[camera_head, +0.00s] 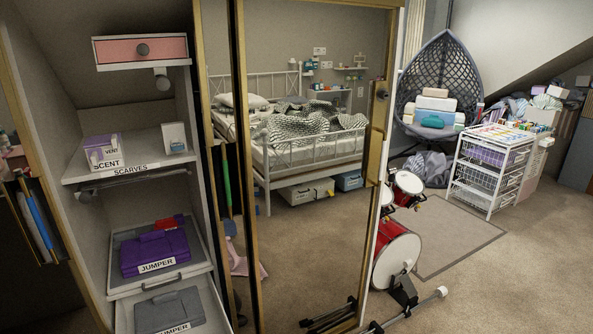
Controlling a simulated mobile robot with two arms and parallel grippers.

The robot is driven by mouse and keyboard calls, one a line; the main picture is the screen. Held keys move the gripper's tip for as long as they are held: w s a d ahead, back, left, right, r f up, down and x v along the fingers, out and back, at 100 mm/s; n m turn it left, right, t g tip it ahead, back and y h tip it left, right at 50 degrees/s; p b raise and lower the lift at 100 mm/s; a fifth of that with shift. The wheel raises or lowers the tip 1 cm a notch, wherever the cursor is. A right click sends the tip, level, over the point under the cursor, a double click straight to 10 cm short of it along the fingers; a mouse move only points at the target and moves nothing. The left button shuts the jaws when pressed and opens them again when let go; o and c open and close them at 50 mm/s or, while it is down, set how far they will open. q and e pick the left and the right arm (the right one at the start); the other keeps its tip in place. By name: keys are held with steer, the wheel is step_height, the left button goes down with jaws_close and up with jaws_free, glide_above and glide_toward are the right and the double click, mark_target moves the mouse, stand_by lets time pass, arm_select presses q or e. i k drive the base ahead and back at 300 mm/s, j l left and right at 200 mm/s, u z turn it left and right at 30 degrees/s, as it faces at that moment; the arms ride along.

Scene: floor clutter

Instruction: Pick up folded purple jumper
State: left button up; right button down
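The folded purple jumper (153,248) lies flat on a pull-out shelf or drawer in the open wardrobe at the lower left of the head view. A white label reading JUMPER is at its front. A small red folded item (170,222) lies behind it, partly hidden. Below is a grey folded jumper (168,311) in another open drawer (205,290), with a similar label cut by the lower picture edge. Neither of my grippers shows in this view.
Above the jumper are a rail (135,179) and a SCARVES shelf (78,172) with a purple box (102,150). A gold-framed mirror door (320,160) stands right of the wardrobe. Carpet is clear at right.

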mark_target(161, 248)
steer(key=u, duration=1)
